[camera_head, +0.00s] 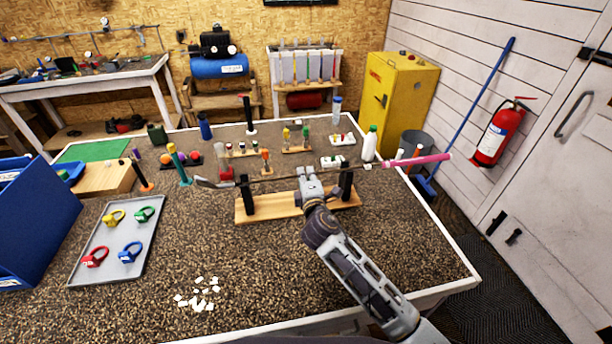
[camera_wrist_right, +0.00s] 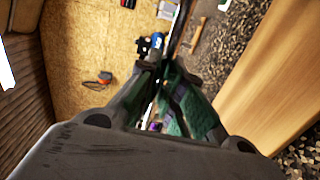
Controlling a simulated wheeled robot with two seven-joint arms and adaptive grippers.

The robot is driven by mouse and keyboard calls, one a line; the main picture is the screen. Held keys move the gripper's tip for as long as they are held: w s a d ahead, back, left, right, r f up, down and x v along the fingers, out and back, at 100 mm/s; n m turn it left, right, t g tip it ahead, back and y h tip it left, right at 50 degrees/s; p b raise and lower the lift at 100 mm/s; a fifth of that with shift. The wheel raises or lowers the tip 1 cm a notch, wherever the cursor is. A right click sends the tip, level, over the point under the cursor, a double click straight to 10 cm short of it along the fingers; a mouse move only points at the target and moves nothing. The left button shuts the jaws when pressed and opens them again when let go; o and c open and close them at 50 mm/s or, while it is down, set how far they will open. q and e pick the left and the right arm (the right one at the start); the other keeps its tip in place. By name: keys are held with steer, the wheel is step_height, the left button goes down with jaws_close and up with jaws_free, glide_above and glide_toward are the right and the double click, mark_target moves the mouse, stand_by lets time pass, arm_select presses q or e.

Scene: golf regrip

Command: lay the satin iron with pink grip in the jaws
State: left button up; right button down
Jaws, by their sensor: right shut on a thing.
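The satin iron with pink grip (camera_head: 417,160) lies roughly level across the bench. Its head (camera_head: 213,184) is at the left and its pink grip is at the right, past the bench edge. My right gripper (camera_head: 310,178) is shut on its shaft, between two black jaws on a wooden base (camera_head: 290,206). The left jaw (camera_head: 247,197) and right jaw (camera_head: 346,187) stand upright. The shaft passes at about their tops; I cannot tell whether it touches them. In the right wrist view the fingers (camera_wrist_right: 168,85) close around the dark shaft. My left gripper is out of view.
A grey tray (camera_head: 92,273) with several coloured clamps is at the left, near a blue bin (camera_head: 40,222). White scraps (camera_head: 198,294) lie in front. Bottles and small racks stand behind the jaws, with a white bottle (camera_head: 370,143) near the grip. The front right bench is clear.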

steer(key=shift+f, duration=0.25)
stand_by(0.4)
steer(key=c, duration=1.5)
jaws_free()
steer(key=shift+f, duration=0.1)
steer(key=shift+s, duration=0.1)
steer(key=shift+s+d+r, duration=0.2)
steer(key=shift+s+d, duration=0.1)
steer(key=shift+s, duration=1.65)
steer(key=shift+s+d+r, duration=0.2)
steer(key=shift+s+d, duration=0.1)
steer(key=shift+s, duration=1.6)
steer(key=shift+s+d+r, duration=0.2)
steer(key=shift+s+d, duration=0.1)
steer(key=shift+s, duration=1.65)
